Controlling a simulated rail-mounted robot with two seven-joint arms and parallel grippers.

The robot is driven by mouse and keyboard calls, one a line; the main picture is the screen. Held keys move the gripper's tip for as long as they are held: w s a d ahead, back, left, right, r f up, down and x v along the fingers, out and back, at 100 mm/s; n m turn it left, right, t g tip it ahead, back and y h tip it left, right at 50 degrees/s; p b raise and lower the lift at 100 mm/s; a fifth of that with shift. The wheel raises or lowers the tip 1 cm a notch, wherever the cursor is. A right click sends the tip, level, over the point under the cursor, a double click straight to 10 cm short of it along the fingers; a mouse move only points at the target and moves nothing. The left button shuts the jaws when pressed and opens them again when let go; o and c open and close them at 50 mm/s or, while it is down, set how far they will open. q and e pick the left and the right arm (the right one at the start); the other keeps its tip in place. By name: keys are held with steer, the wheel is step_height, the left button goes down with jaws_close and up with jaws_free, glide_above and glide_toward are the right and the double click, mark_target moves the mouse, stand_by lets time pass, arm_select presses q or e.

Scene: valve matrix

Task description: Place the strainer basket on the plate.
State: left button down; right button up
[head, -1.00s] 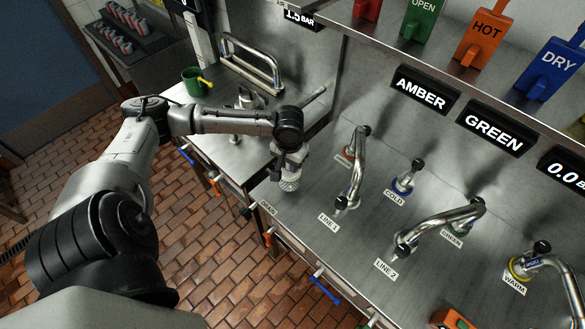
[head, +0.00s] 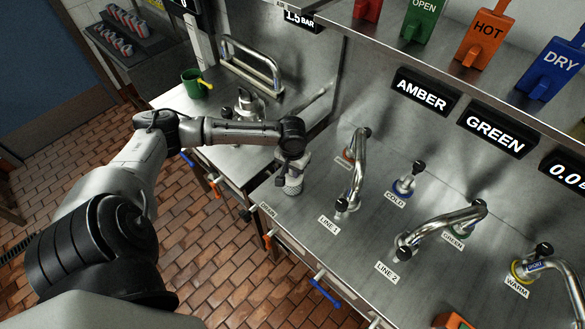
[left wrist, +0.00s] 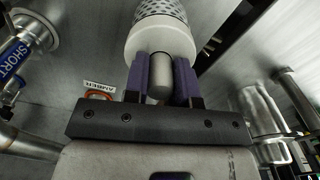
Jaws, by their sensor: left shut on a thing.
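The strainer basket (head: 292,185) is a small pale perforated cylinder below my left gripper (head: 291,167), over the left end of the steel bench near the drain label. In the left wrist view the basket (left wrist: 160,38) shows its white collar and perforated body beyond the fingers. There my left gripper (left wrist: 161,76) is shut on the basket's grey knob between two purple fingers. I cannot tell whether the basket touches the bench. I cannot make out a plate in either view. My right gripper is not in view.
A bent steel pipe at LINE 1 (head: 356,175) stands just right of the basket. Another pipe at LINE 2 (head: 440,220) lies farther right. A green mug (head: 195,83) and a metal fitting (head: 249,103) stand on the left bench. Bare bench lies between the basket and LINE 1.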

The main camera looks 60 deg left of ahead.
arm_select(q)
steer(key=c, duration=0.9)
jaws_free()
steer(key=shift+f, duration=0.1)
steer(key=shift+c, duration=0.2)
